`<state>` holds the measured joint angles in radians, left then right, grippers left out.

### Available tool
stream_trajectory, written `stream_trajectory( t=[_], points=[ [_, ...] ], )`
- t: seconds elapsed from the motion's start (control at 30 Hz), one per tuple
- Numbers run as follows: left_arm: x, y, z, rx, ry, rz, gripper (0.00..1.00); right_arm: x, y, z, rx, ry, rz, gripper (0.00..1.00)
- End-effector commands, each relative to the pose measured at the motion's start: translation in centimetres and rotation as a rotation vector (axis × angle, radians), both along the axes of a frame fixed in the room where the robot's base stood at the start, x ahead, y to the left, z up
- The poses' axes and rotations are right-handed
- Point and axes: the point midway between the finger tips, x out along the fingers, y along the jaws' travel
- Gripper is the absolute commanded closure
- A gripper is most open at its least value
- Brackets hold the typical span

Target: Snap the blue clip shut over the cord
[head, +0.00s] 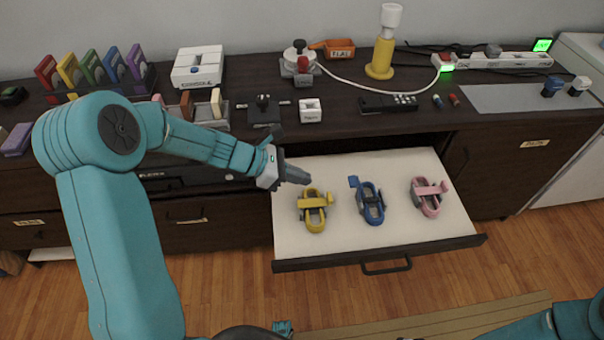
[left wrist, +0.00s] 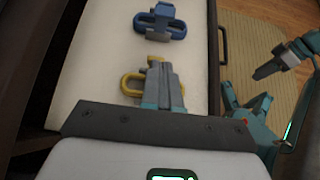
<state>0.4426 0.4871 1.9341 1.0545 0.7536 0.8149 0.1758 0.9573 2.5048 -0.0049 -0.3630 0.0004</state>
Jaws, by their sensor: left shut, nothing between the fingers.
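The blue clip (head: 371,206) lies in the open white drawer (head: 285,235), between the yellow clip (head: 313,212) and the pink clip (head: 428,199). Its blue arm stands raised at the upper left. My left gripper (head: 306,179) is shut and empty, above the yellow clip and left of the blue one. In the left wrist view the blue clip (left wrist: 165,22) lies beyond my left fingertips (left wrist: 158,66), apart from them. The yellow clip (left wrist: 131,84) is partly hidden by those fingers. My right gripper (left wrist: 268,69) appears there at the right. I see no cord in the blue clip.
A white cable (head: 352,83) runs along the dark countertop to a power strip (head: 500,61). A black remote (head: 388,103) and a small white box (head: 310,111) sit near the front edge. The drawer's front rail (head: 330,262) has a handle. Bare drawer floor surrounds the clips.

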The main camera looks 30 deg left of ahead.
Motion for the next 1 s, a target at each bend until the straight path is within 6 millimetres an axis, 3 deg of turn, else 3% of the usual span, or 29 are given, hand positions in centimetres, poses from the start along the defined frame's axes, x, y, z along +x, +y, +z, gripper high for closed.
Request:
stream_trajectory(
  t=[0.27,0.47,1.0],
  points=[
    [3.1,-4.4,-3.8,0.000,0.000,-0.006,1.00,0.0,0.0,-1.6,0.000,0.000,0.000,0.57],
    [4.8,-6.8,-3.0,0.001,-0.001,-0.005,1.00,0.0,0.0,-1.4,0.000,0.000,0.000,0.57],
    [5.5,-7.6,-2.7,0.001,0.000,-0.003,1.00,0.0,0.0,-1.4,0.000,0.000,0.000,0.57]
  ],
)
